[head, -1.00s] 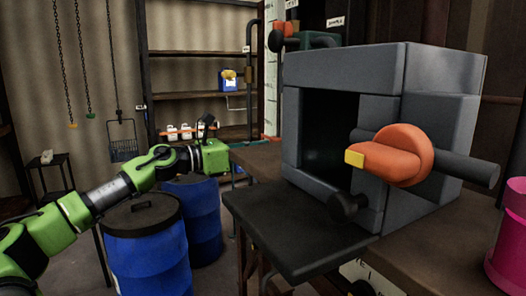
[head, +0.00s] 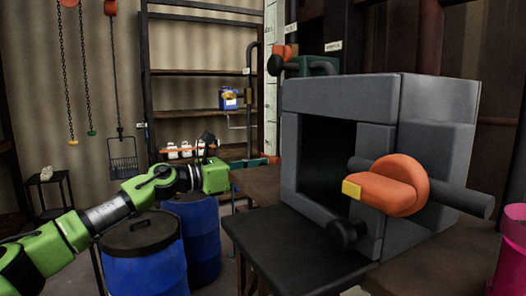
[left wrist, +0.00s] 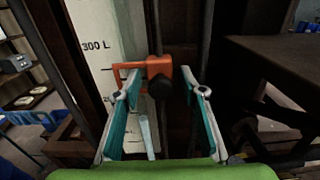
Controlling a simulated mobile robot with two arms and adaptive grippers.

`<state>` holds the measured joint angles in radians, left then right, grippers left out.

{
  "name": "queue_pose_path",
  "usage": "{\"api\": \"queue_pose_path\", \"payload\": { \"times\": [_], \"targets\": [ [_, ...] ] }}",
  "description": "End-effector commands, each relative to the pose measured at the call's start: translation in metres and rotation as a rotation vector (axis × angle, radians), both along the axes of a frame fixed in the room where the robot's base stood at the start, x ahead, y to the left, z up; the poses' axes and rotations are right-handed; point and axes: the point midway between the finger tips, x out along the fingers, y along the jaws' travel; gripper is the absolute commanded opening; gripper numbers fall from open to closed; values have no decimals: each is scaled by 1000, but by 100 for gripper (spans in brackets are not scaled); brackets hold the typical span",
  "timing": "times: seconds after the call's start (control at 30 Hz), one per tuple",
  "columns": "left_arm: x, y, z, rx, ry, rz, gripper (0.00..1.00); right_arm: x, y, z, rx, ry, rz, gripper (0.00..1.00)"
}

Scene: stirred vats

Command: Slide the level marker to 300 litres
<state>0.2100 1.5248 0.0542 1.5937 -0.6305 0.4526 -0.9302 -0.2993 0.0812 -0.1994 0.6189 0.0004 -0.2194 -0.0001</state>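In the left wrist view, the level marker (left wrist: 132,70) is an orange frame with a black round knob (left wrist: 160,87), against a white level scale (left wrist: 99,22). The marker sits a little below the printed "300 L" in the picture. My left gripper (left wrist: 160,92) is open, with one teal-padded finger on each side of the knob and gaps visible. Whether a finger touches the orange frame I cannot tell. In the head view the pale scale (head: 270,95) stands upright behind the grey box, and my left gripper (head: 246,163) reaches towards its foot. My right gripper is out of view.
A grey box furnace (head: 340,97) with an orange handle (head: 395,187) stands on a bench at right. Blue drums (head: 145,262) stand below my left arm. A shelf (head: 195,72) is behind. In the wrist view a dark table (left wrist: 280,65) lies to the right.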

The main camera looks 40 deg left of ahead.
Motion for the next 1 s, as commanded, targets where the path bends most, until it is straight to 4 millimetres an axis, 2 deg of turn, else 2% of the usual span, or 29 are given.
{"api": "queue_pose_path", "payload": {
  "times": [0.63, 1.0],
  "targets": [
    [0, 0, 27, 1, -5, 2, 38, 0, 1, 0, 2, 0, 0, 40],
    [0, -1, 69, -2, -7, -2, 38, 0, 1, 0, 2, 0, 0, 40]
  ]
}}
